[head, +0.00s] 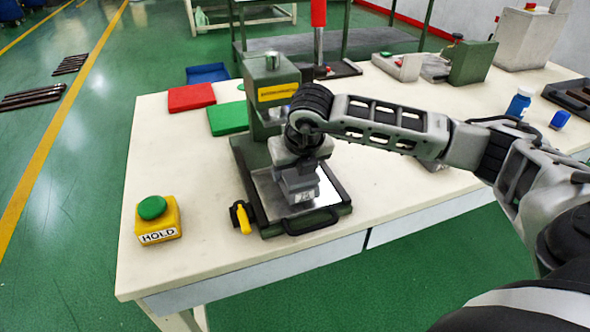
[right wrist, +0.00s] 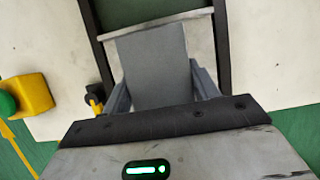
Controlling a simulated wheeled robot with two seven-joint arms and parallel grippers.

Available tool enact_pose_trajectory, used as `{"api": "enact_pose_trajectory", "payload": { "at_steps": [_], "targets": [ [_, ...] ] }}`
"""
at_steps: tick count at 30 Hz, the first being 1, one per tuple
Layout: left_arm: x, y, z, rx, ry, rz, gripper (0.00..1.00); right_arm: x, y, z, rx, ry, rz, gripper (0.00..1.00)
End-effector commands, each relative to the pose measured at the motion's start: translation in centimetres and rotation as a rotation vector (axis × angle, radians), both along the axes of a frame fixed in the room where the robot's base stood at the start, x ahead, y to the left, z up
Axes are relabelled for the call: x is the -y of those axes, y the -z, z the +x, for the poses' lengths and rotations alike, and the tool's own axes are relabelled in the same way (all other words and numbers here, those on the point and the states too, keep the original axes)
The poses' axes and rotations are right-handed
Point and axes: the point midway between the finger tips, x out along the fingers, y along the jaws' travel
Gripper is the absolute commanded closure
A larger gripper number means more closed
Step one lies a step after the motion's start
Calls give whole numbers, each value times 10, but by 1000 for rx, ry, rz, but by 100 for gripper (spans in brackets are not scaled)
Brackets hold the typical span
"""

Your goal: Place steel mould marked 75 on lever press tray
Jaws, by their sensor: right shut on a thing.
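The steel mould (head: 303,196) is a grey block with a marking on its front face, too small to read surely. My right gripper (head: 297,180) is shut on it, pointing down over the lever press tray (head: 330,191). In the right wrist view the mould (right wrist: 155,65) sits between the two fingers (right wrist: 160,92). The tray is a bright metal plate in a dark frame with a black front handle. I cannot tell whether the mould touches the tray. The green lever press (head: 270,85) stands behind, partly hidden by my arm. My left gripper is not in view.
A yellow HOLD box with a green button (head: 153,210) stands left of the press. A yellow lever (head: 243,219) is beside the tray's front left.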

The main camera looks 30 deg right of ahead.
Motion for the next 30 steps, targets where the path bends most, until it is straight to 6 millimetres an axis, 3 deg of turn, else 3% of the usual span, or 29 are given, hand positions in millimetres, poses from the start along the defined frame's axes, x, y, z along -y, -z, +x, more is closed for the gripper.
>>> {"api": "enact_pose_trajectory", "payload": {
  "at_steps": [13, 14, 16, 25, 30],
  "targets": [
    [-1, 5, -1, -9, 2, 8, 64, 0, 13, 1, 8, 2, 1, 82],
    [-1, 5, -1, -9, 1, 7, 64, 0, 15, 0, 3, 2, 0, 37],
    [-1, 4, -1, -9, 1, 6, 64, 0, 14, 0, 3, 2, 0, 18],
    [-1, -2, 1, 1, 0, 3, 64, 1, 12, 0, 2, 2, 0, 18],
    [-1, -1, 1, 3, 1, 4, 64, -1, -2, -5, 6, 1, 1, 18]
  ]
}}
